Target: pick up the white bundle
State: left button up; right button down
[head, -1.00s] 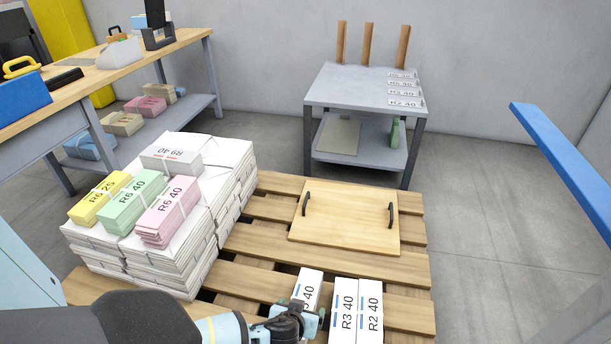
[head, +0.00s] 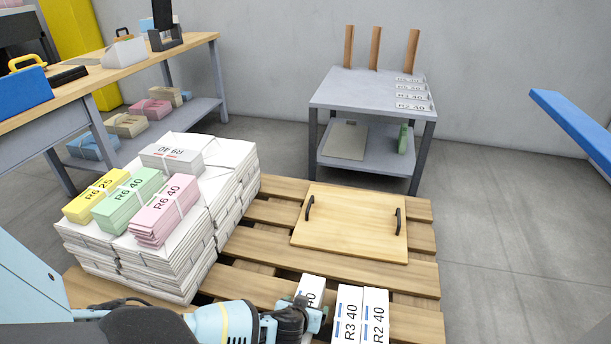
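Three white bundles stand side by side on the pallet at the bottom. The leftmost white bundle (head: 313,287) has its label partly covered by my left gripper (head: 308,314). The others are the R3 40 bundle (head: 347,315) and the R2 40 bundle (head: 375,315). My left gripper is at the near end of the leftmost bundle; its fingers are too hidden to tell open from shut, or whether they touch it. Another white bundle (head: 171,156), with red marks and an upside-down label, lies on the paper stack. My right gripper is out of view.
The white paper stack (head: 227,205) also carries yellow (head: 96,195), green (head: 128,200) and pink (head: 163,210) bundles. A wooden board with black handles (head: 350,225) lies on the pallet (head: 262,238). A grey cart (head: 362,92) stands behind; a workbench (head: 130,52) is at left.

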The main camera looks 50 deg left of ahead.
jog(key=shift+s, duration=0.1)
pick_arm(q)
jog(key=c, duration=1.6)
jog(key=shift+w+r, duration=0.1)
jog(key=shift+w, duration=0.05)
jog(key=shift+c, duration=1.2)
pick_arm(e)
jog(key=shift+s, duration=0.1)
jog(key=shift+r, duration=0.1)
